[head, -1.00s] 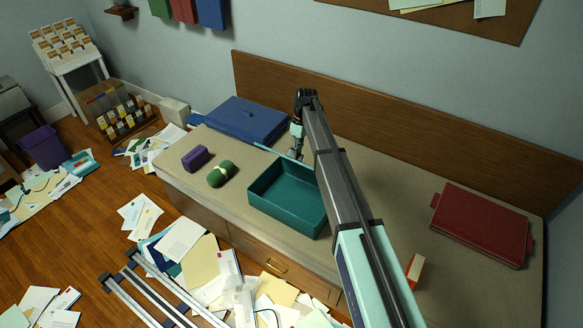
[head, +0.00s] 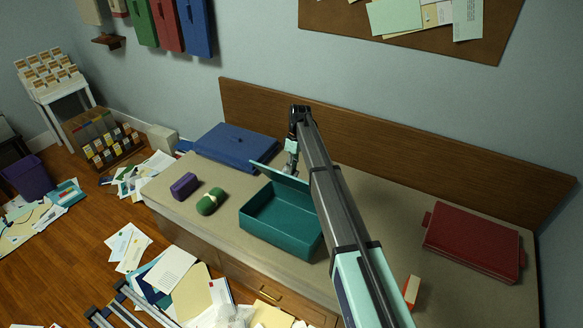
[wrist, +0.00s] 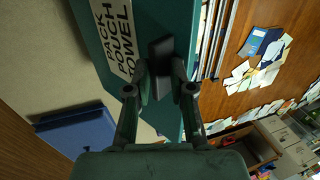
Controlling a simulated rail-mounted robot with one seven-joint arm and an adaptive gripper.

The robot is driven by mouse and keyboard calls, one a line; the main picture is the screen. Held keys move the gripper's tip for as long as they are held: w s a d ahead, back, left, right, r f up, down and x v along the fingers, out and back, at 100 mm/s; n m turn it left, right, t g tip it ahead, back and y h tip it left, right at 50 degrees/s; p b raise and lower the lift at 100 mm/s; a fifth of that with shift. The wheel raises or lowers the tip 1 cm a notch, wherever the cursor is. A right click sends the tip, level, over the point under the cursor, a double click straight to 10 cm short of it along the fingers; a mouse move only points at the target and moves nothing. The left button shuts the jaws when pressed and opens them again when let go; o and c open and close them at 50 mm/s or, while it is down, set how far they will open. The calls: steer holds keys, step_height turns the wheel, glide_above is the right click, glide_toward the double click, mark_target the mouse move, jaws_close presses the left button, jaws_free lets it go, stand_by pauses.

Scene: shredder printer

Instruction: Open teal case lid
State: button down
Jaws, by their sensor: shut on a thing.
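The teal case (head: 283,218) stands open on the counter, its empty inside visible. Its lid (head: 279,175) stands raised at the back edge and shows as a narrow strip. My gripper (head: 289,169) is behind the lid, partly hidden by my arm. In the wrist view my gripper (wrist: 161,88) is shut on a dark handle (wrist: 161,58) on the teal lid (wrist: 181,18). A white label (wrist: 113,38) beside the handle reads "PACK POUCH TOWEL".
Left of the case are a green roll (head: 210,202) and a purple block (head: 184,186). A blue case (head: 235,147) lies at the back left, a red case (head: 472,241) at the right. A small orange-and-white box (head: 411,291) is near the front. A wooden backboard (head: 420,155) stands behind.

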steer(key=shift+w+d+f, duration=0.2)
steer(key=shift+d+f, duration=0.05)
steer(key=shift+f, duration=0.1)
steer(key=c, duration=1.5)
jaws_free()
steer(key=shift+w+f, duration=0.1)
steer(key=shift+a, duration=0.1)
steer(key=shift+w+r, duration=0.2)
steer(key=shift+r, duration=0.2)
steer(key=w+d+r+p, duration=0.1)
steer(key=w+d+r, duration=0.1)
steer(key=w+r, duration=0.1)
steer(key=w+d+r+p, duration=0.2)
steer(key=w+r, duration=0.1)
steer(key=w, duration=0.2)
steer(key=w+d+r+p, duration=0.2)
steer(key=w+r, duration=0.1)
steer(key=w, duration=0.2)
steer(key=shift+d+r, duration=0.1)
steer(key=shift+r, duration=0.2)
